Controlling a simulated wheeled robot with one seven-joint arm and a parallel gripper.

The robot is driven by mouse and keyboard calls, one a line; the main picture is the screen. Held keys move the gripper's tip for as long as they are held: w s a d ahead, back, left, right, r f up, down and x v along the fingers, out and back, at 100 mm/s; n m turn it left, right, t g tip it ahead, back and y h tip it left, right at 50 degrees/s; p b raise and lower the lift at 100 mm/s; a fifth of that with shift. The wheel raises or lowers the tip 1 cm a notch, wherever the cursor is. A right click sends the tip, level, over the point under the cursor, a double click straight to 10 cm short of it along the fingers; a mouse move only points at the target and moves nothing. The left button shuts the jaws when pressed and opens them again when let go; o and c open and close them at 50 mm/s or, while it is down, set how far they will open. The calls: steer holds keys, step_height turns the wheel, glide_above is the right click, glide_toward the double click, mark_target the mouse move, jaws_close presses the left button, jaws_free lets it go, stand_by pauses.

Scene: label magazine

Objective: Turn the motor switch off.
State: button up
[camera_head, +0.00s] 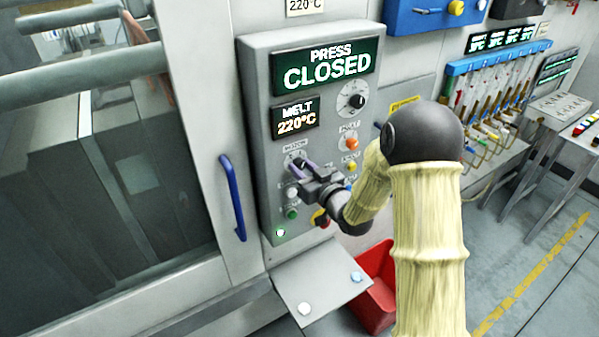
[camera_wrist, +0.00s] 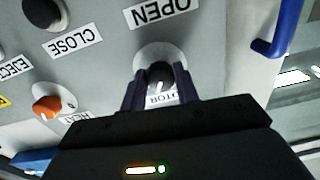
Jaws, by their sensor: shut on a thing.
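The motor switch (camera_wrist: 160,71) is a dark knob on a pale round plate, with the partly covered MOTOR label below it in the wrist view. My gripper (camera_wrist: 159,82) has its two dark fingers closed on either side of the knob. In the head view my gripper (camera_head: 299,168) reaches the panel from the right at the motor switch (camera_head: 296,157). The fingers hide part of the knob and label. I cannot tell which position the switch points to.
The grey control panel (camera_head: 256,120) reads PRESS CLOSED and MELT 220°C. An orange HEAT knob (camera_wrist: 47,107) and a dark CLOSE button (camera_wrist: 45,12) are close by. A blue door handle (camera_head: 232,198) stands left of the panel. A red bin (camera_head: 376,300) is below.

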steer(key=n+b, duration=0.1)
steer(key=b, duration=0.2)
steer(key=n+b, duration=0.2)
steer(key=b, duration=0.1)
steer(key=shift+f, duration=0.35)
steer(key=n+b, duration=0.3)
steer(key=b, duration=0.3)
steer(key=n+b, duration=0.5)
steer(key=b, duration=0.2)
steer(key=shift+b, duration=0.3)
steer(key=shift+r+n+h+b, duration=0.25)
steer(key=shift+n+h+b, duration=0.05)
steer(key=shift+n+b, duration=0.85)
steer(key=o, duration=1)
steer(key=shift+r, duration=0.15)
steer(key=shift+c, duration=0.2)
